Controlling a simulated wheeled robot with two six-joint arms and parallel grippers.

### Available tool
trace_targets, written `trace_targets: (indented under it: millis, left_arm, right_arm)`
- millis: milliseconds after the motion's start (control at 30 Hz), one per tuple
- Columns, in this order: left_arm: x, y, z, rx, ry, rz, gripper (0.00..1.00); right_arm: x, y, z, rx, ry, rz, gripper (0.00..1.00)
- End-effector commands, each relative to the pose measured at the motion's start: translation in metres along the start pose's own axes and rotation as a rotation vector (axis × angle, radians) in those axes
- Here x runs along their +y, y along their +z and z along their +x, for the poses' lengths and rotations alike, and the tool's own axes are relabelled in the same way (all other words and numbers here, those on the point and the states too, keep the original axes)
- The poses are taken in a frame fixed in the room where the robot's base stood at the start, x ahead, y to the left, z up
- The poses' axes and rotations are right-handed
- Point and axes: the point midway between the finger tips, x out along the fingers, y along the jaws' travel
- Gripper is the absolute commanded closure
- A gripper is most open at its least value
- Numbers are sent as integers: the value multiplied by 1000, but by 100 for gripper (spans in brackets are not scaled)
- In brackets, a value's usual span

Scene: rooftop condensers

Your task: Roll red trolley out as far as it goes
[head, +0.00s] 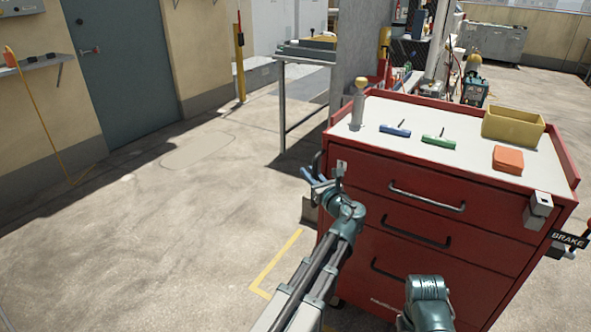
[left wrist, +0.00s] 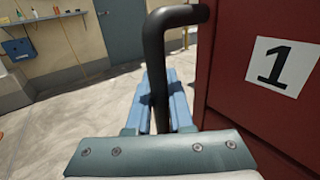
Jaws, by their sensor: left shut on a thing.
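The red trolley (head: 440,203) stands at the right in the head view, with a pale top and several drawers. A black push handle (head: 318,164) sticks out at its left end. My left gripper (head: 314,180) is at that handle. In the left wrist view the handle (left wrist: 154,55) comes down between the blue fingers, which are shut on it. The trolley's red side (left wrist: 245,80) shows there with a white label marked 1. A link of my right arm shows at the bottom of the head view, but its gripper does not.
On the trolley are a yellow bin (head: 513,128), an orange block (head: 507,160), blue (head: 395,131) and green (head: 438,142) T-handle tools and a grey cylinder (head: 358,108). A BRAKE sign (head: 568,240) is at its right end. A table (head: 300,60) stands behind. Floor to the left is clear.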

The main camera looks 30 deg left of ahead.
Motion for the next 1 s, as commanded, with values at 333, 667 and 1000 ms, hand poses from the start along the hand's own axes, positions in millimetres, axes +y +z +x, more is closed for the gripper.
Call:
trace_targets:
  millis: [333,667,1000]
  left_arm:
    - [-46,2,-57,-6,-19,4,100]
    - [-74,2,-98,-7,-16,4,100]
    - [-87,2,-119,-7,-12,3,100]
  right_arm:
    - [0,0,-1,0,0,0,100]
    - [0,0,-1,0,0,0,100]
    - [0,0,-1,0,0,0,100]
